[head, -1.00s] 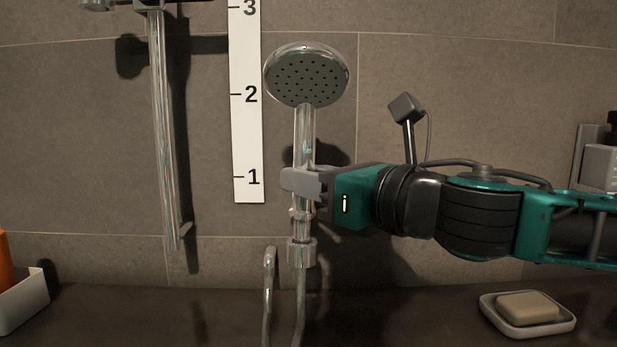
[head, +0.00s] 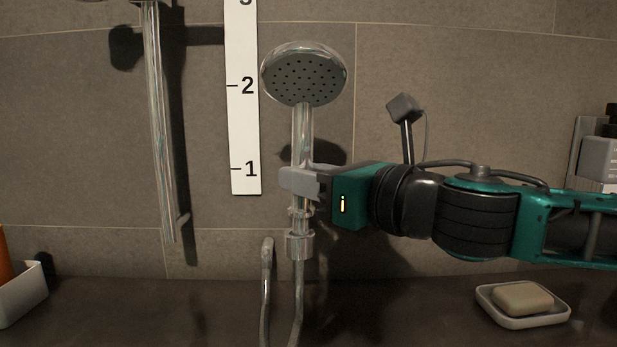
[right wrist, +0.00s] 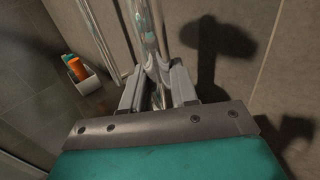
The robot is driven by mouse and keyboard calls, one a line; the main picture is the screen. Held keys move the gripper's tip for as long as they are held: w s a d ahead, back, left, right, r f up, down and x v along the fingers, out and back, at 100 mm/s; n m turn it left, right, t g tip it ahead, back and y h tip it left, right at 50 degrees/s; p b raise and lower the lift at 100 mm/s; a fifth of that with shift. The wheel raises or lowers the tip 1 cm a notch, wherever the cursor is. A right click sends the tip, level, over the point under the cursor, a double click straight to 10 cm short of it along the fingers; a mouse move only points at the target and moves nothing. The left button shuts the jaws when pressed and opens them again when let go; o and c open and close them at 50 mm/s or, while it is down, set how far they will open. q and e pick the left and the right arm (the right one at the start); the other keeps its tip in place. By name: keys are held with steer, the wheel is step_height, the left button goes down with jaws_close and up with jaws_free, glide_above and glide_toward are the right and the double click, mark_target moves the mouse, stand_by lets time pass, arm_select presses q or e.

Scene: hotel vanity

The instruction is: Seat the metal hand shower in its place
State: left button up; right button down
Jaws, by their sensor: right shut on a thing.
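The metal hand shower (head: 303,78) is upright in the head view, its round dark spray face turned toward me. My right gripper (head: 300,183) is shut on its chrome handle, which also shows between the fingers in the right wrist view (right wrist: 150,50). A hose (head: 298,290) hangs from the handle's lower end and loops at the counter. A chrome wall rail (head: 160,130) stands to the left, apart from the hand shower. A bracket at the rail's top is mostly cut off by the frame's upper edge. My left gripper is not in view.
A white numbered strip (head: 243,110) is on the tiled wall between rail and hand shower. A soap dish (head: 522,318) with soap sits at right on the dark counter (head: 400,310). A white box (head: 22,297) with an orange item stands at left.

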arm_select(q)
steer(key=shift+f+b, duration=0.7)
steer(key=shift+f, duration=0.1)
arm_select(e)
steer(key=shift+f, duration=1.15)
steer(key=c, duration=0.8)
jaws_free()
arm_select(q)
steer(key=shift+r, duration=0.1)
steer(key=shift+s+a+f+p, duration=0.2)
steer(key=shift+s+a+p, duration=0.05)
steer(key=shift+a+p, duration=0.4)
arm_select(e)
steer(key=v, duration=1.3)
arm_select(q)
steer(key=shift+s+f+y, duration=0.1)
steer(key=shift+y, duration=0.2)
